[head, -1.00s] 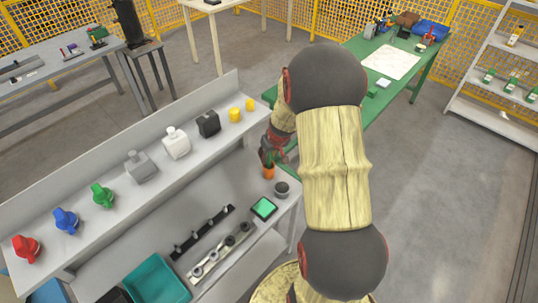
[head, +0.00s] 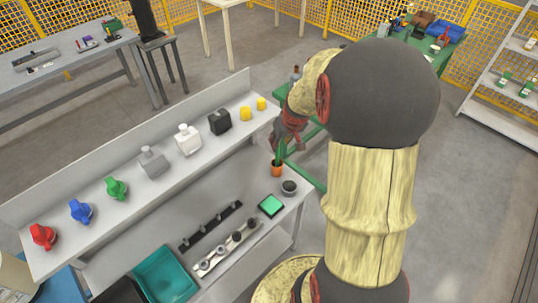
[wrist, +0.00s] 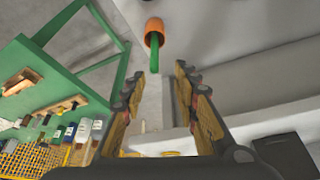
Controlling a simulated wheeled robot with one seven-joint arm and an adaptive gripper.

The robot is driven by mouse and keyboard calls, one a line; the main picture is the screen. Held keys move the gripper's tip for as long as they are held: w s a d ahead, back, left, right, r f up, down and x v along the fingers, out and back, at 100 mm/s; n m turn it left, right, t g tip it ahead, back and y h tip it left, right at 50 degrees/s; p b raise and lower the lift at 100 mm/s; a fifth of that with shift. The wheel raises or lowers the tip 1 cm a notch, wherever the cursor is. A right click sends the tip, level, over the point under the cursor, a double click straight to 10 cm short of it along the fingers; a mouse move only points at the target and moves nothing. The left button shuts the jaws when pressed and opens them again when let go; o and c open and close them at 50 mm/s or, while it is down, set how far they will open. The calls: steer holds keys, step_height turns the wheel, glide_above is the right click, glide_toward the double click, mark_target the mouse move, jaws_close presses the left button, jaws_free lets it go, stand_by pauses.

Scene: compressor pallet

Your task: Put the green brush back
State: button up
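The green brush (head: 281,151) stands upright in a small orange cup (head: 277,169) at the right end of the grey workbench. In the wrist view, the green brush (wrist: 155,62) sticks out of the orange cup (wrist: 154,26) toward my gripper (wrist: 158,73). My gripper is open, with its two fingers apart and nothing held between them. The brush's free end shows in the gap near the fingertips. In the head view, my gripper (head: 288,143) is just above and beside the brush. The brush's lower part is hidden inside the cup.
A dark round pot (head: 289,187) and a green-screened device (head: 271,206) sit close to the cup. Bottles and yellow cylinders line the raised shelf (head: 140,190). A teal tray (head: 165,275) is at the front. A green table stands behind.

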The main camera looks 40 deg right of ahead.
steer(key=s+a+r+n+t, duration=0.1)
steer(key=s+a+r, duration=0.1)
steer(key=a+r, duration=0.6)
steer(key=s+a+r+n, duration=0.1)
steer(key=s+a+r, duration=0.1)
steer(key=a+r, duration=0.65)
steer(key=s+a+r+n+y, duration=0.1)
steer(key=s+a+r, duration=0.1)
steer(key=s+a, duration=1)
steer(key=shift+s+r, duration=0.2)
steer(key=shift+s, duration=0.35)
step_height(320, 180, down, 4)
steer(key=b, duration=0.4)
